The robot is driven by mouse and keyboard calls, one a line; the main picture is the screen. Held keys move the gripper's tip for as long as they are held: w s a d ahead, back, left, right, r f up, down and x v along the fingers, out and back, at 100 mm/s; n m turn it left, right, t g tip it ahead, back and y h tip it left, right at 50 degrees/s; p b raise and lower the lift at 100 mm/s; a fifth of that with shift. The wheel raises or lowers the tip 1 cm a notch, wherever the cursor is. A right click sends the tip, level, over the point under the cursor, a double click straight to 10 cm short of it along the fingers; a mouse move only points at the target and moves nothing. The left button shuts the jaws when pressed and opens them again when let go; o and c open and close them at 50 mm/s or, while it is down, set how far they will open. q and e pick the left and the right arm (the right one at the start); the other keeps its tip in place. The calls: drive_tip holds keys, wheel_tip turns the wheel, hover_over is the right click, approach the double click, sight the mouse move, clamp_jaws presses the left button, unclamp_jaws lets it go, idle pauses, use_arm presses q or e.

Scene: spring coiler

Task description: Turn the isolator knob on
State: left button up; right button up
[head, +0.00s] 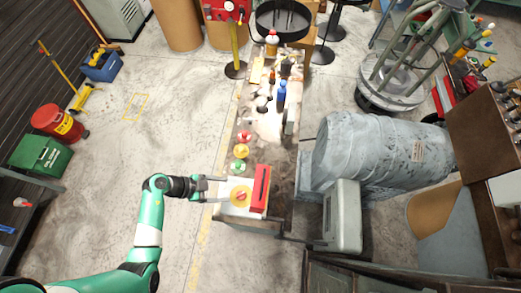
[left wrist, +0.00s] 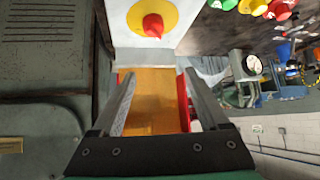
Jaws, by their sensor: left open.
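The isolator knob (head: 241,197) is red on a round yellow plate, set on a pale box at the near end of the bench. In the left wrist view the red knob (left wrist: 153,25) shows on its yellow plate (left wrist: 134,14) at the top, beyond the fingertips. My left gripper (head: 226,190) is open, just left of the knob in the head view, its fingers pointing towards the box. In the left wrist view its two fingers (left wrist: 158,76) are apart and do not hold the knob. My right gripper is not in view.
A red block (head: 260,188) stands right of the knob. Green (head: 239,166), yellow (head: 241,151) and red (head: 244,136) buttons lie behind it. A blue bottle (head: 281,95) stands farther back on the bench. A large grey machine (head: 365,150) is at right.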

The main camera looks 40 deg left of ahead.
sight(238, 195)
use_arm(q)
drive_tip(key=s+a+f+n, duration=0.1)
drive_tip(key=s+f, duration=0.2)
drive_tip(key=s, duration=0.1)
drive_tip(key=b+x, duration=0.1)
drive_tip(key=x, duration=0.2)
drive_tip(key=b+x, duration=0.2)
drive_tip(key=x, duration=0.1)
drive_tip(key=w+b+x, duration=0.1)
drive_tip(key=x, duration=0.3)
drive_tip(key=shift+a, duration=0.35)
drive_tip(key=shift+w+d+f+b, duration=0.3)
drive_tip(key=shift+w+f+b, duration=0.05)
drive_tip(key=shift+w+b, duration=0.1)
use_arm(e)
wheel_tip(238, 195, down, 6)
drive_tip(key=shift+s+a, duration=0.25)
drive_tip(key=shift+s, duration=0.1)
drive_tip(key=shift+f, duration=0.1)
use_arm(q)
clamp_jaws()
